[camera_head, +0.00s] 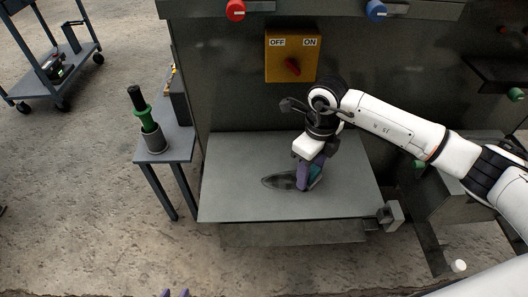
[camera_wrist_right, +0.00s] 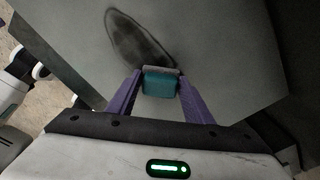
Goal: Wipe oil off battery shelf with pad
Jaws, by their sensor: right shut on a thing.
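The battery shelf (camera_head: 237,155) is a flat grey plate in front of the dark cabinet. A dark, elongated oil smear (camera_head: 278,182) lies near its middle, and it also shows in the right wrist view (camera_wrist_right: 137,37). My right gripper (camera_head: 309,180) is shut on a teal pad (camera_wrist_right: 159,84), low over the shelf at the smear's right end. The pad has a grey edge and is mostly hidden by the fingers in the head view. I cannot tell whether it touches the plate.
A yellow OFF/ON switch plate (camera_head: 292,53) with a red knob is on the cabinet above the shelf. A small side table (camera_head: 178,143) at left holds a green-and-black tool in a cup (camera_head: 153,141). A grey block (camera_head: 390,215) is at the shelf's front right corner.

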